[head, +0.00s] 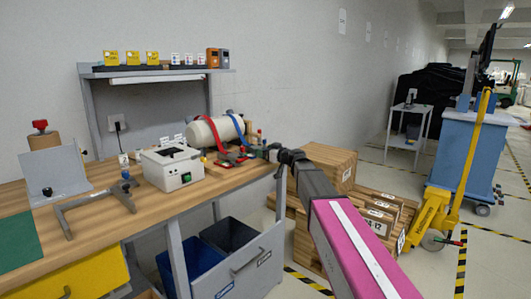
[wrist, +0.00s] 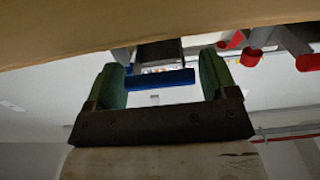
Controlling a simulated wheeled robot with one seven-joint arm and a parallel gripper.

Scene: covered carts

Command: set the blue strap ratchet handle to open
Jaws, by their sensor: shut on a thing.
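A cream cylinder (head: 213,131) lies near the back right of the wooden bench, with a red strap (head: 217,134) and a blue strap (head: 238,126) over it. My gripper (head: 272,152) is at the bench's right end, just right of the straps. In the wrist view my gripper (wrist: 162,76) has a green pad at each end of a blue bar, the blue ratchet handle (wrist: 160,80), and is shut on it. A dark metal part (wrist: 159,52) shows behind the handle. In the head view my gripper and arm hide the blue ratchet, so its angle is unclear.
Red round parts (wrist: 250,56) are near my gripper at the upper right of the wrist view. A white box (head: 172,167) stands on the bench left of the straps. Wooden crates (head: 330,165) stand right of the bench, behind my arm. Bins (head: 228,236) sit below.

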